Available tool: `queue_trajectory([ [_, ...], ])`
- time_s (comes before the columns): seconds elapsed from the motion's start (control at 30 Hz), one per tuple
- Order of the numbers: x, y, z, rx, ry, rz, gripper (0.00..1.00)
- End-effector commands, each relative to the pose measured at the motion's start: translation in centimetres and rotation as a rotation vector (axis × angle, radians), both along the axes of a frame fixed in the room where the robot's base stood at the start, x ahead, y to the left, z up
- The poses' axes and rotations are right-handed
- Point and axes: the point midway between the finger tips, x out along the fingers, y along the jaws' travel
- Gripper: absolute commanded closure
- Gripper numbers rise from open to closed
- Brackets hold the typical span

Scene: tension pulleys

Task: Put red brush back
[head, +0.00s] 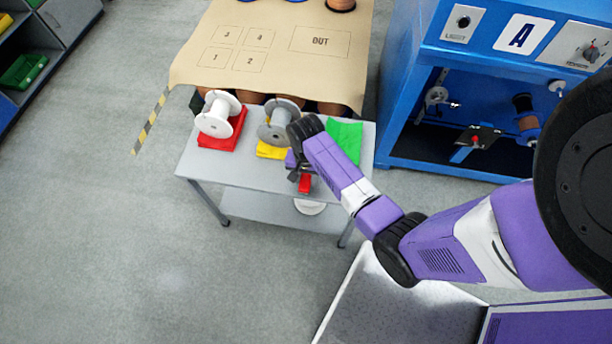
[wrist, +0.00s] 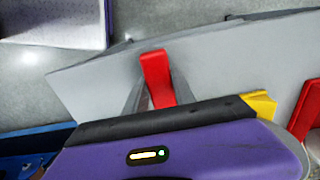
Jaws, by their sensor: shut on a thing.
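My gripper (head: 297,176) is over the front right part of the small grey table (head: 206,168) in the head view. It is shut on the red brush (head: 305,184), whose red part shows below the fingers. In the wrist view the red brush (wrist: 157,78) stands out between the two grey fingers (wrist: 150,98). The table top lies behind it there. The brush's lower end is partly hidden, and I cannot tell whether it touches the table.
A white spool (head: 217,116) stands on a red cloth and a grey spool (head: 279,122) on a yellow cloth. A green cloth (head: 345,138) lies right of them. The brown mat table (head: 190,65) is behind. The blue machine (head: 400,90) stands to the right.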

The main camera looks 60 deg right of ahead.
Motion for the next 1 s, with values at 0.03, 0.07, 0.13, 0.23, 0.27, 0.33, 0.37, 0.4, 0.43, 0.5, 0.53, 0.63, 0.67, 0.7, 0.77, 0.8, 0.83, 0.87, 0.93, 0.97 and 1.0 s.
queue_trajectory([
  [0.03, 0.02, -0.02, -0.37, -0.001, 0.0, 0.0, 1.0],
  [0.07, 0.01, -0.02, -0.49, -0.001, 0.0, 0.0, 1.0],
  [0.13, 0.01, -0.02, -0.56, -0.001, -0.001, 0.0, 1.0],
  [0.23, 0.02, -0.01, -0.52, -0.001, -0.001, 0.0, 1.0],
  [0.27, 0.02, -0.01, -0.51, -0.001, -0.001, 0.0, 1.0],
  [0.33, 0.02, -0.01, -0.57, -0.001, -0.001, 0.0, 1.0],
  [0.37, 0.01, -0.01, -0.65, -0.001, -0.001, 0.0, 1.0],
  [0.4, 0.01, -0.01, -0.79, -0.001, 0.0, 0.0, 1.0],
  [0.43, 0.01, -0.01, -0.88, -0.001, 0.0, 0.0, 1.0],
  [0.5, 0.0, -0.03, -0.82, -0.001, 0.0, 0.0, 0.59],
  [0.53, 0.0, -0.02, -0.82, -0.001, 0.0, 0.0, 0.53],
  [0.63, 0.0, -0.02, -0.82, -0.001, 0.0, 0.0, 0.47],
  [0.67, 0.0, -0.02, -0.82, -0.001, 0.0, 0.0, 0.47],
  [0.7, 0.0, -0.02, -0.81, -0.001, 0.0, 0.0, 0.47],
  [0.77, -0.01, -0.01, -0.81, -0.001, 0.0, 0.0, 0.47],
  [0.8, 0.0, -0.02, -0.81, -0.001, 0.0, 0.0, 0.47],
  [0.83, 0.0, -0.02, -0.8, -0.001, 0.0, 0.0, 0.47],
  [0.87, 0.0, -0.02, -0.76, -0.001, 0.0, 0.0, 0.47],
  [0.93, 0.01, -0.03, -0.47, -0.001, -0.001, 0.0, 0.47],
  [0.97, 0.03, -0.04, -0.26, -0.002, -0.002, 0.0, 0.47],
  [1.0, 0.1, -0.04, 0.05, -0.002, -0.004, 0.0, 0.47],
])
